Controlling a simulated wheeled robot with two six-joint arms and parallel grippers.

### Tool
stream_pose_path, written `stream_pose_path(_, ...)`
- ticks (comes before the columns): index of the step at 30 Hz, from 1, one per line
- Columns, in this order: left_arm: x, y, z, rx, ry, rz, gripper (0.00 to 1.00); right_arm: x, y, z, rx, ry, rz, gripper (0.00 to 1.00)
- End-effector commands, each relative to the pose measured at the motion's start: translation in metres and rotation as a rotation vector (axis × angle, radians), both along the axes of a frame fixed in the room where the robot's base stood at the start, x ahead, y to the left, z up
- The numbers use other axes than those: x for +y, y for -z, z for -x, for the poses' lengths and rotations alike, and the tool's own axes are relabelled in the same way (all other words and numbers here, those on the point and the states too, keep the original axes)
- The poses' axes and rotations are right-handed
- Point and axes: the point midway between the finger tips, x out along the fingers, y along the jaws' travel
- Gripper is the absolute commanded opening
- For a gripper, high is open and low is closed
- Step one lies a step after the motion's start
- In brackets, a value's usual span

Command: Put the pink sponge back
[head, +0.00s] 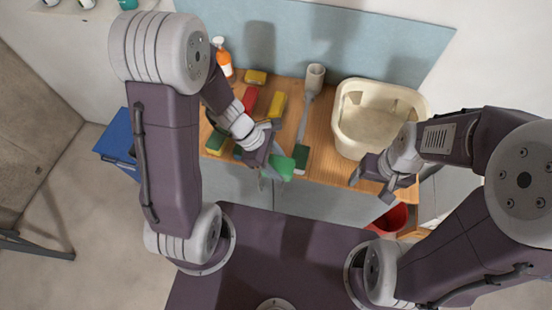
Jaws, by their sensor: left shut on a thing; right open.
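My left gripper (273,174) is shut on a bright green sponge-like block (282,166) at the front edge of the wooden counter (333,170). The gripper covers part of this block. I see no clearly pink sponge. A red sponge (251,100) lies at the back left of the counter, behind my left wrist. A yellow sponge (276,106) lies beside it, and another yellow sponge (256,77) lies further back. A green sponge (216,142) lies at the left end, partly hidden by my arm. My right gripper (374,188) is open and empty in front of the basin.
A cream basin (349,145) stands on the right of the counter. A grey-handled tool (305,115) with a dark green end lies in the middle. An orange spray bottle (224,62) stands at the back left. A red bucket (391,219) is below right, and a blue box (115,138) stands left.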

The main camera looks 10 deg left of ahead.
Motion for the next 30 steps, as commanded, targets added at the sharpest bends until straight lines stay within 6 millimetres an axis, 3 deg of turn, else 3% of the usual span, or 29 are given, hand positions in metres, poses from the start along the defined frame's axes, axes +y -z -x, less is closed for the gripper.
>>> stream_pose_path(5,0.01,0.013,-0.021,0.004,-0.002,0.0,0.12,0.0,-0.007,0.0,0.0,0.0,0.0,0.75)
stream_pose_path(12,0.036,0.05,-0.082,0.002,-0.001,0.0,0.12,0.0,-0.026,0.0,0.0,0.0,0.0,0.75)
stream_pose_path(15,0.043,0.062,-0.098,0.001,-0.002,0.0,0.12,0.0,-0.03,0.0,0.0,0.0,0.0,0.75)
stream_pose_path(22,0.047,0.072,-0.107,0.001,0.001,0.0,0.12,0.0,-0.031,0.0,0.0,0.0,0.0,0.75)
stream_pose_path(30,0.046,0.109,-0.107,0.001,0.0,0.0,0.12,0.0,-0.04,0.0,0.0,0.0,0.0,0.75)
